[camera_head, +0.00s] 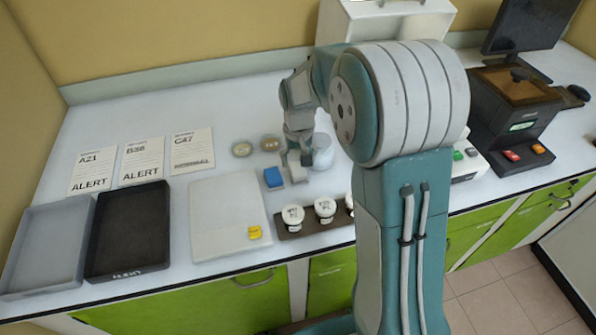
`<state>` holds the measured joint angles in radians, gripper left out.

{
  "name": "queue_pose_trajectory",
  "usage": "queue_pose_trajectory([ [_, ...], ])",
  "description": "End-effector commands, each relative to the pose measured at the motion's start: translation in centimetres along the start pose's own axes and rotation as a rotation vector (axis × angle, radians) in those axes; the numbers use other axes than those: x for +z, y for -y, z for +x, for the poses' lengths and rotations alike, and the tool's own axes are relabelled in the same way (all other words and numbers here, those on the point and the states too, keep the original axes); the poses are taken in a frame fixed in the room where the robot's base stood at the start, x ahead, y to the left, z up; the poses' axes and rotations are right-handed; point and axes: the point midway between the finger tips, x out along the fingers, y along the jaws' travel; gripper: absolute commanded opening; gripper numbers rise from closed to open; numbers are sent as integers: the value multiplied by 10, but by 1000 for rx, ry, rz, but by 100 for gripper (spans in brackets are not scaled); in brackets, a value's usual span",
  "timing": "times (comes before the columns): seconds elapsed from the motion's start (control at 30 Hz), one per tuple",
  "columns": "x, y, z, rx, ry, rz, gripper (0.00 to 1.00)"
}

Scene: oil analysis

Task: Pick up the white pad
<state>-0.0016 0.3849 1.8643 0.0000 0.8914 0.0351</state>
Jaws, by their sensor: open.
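The white pad (298,174) is a small pale block on the white worktop, just right of a blue pad (273,177). My gripper (298,163) points down directly above the white pad, with its fingers open. The fingers cover part of the pad's far side. I cannot tell whether they touch it. Nothing is seen held between them.
A clear beaker (322,153) stands close right of the gripper. Two small round dishes (242,149) lie to the left. A dark rack (285,234) with white-lidded jars is in front.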

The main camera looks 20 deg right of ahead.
Motion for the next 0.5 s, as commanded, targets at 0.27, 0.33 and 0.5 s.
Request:
queue_pose_trajectory([
  [0.27, -3, -1, 41, 0, 3, 0, 81],
  [0.33, -4, -1, 47, 0, 2, 0, 81],
  [0.5, -4, -1, 49, 0, 0, 0, 81],
])
